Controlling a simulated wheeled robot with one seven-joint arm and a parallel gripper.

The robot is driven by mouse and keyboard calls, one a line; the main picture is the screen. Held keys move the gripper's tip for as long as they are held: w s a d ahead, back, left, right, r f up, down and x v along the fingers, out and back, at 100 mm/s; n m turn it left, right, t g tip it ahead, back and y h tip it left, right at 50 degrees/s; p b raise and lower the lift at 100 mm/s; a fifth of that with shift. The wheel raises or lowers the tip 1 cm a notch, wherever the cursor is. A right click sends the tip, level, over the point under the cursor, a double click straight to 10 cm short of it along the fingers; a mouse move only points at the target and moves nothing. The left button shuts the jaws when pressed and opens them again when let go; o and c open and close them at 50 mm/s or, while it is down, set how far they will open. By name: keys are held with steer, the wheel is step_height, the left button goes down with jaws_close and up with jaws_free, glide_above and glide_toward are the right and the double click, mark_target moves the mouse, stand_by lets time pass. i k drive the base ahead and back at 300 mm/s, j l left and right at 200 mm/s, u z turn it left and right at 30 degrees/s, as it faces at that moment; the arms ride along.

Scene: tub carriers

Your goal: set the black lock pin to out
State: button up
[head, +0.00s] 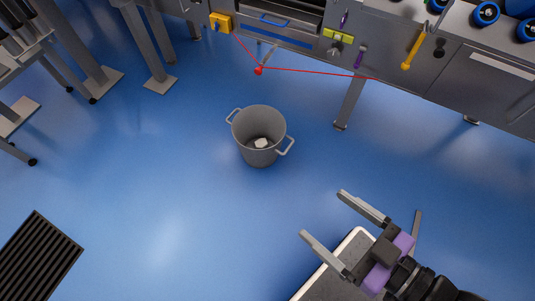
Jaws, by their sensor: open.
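My gripper (323,214) is at the lower right, open and empty, its two fingers spread wide and pointing up and left over the blue floor. It is well apart from the grey machine front (300,42) along the top. I cannot tell for sure which part there is the black lock pin. A small dark knob (439,47) sits on the panel right of a yellow lever (412,52). Another small dark part (333,51) sits below a yellow-green block (338,35). Whether either is in or out is too small to tell.
A grey two-handled tub (258,140) with a white piece (261,143) inside stands on the floor between gripper and machine. A red cord with a red ball (258,71) hangs before the machine. A dark grate (40,257) lies lower left.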

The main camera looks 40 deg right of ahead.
mark_target(439, 52)
steer(key=z, duration=1.7)
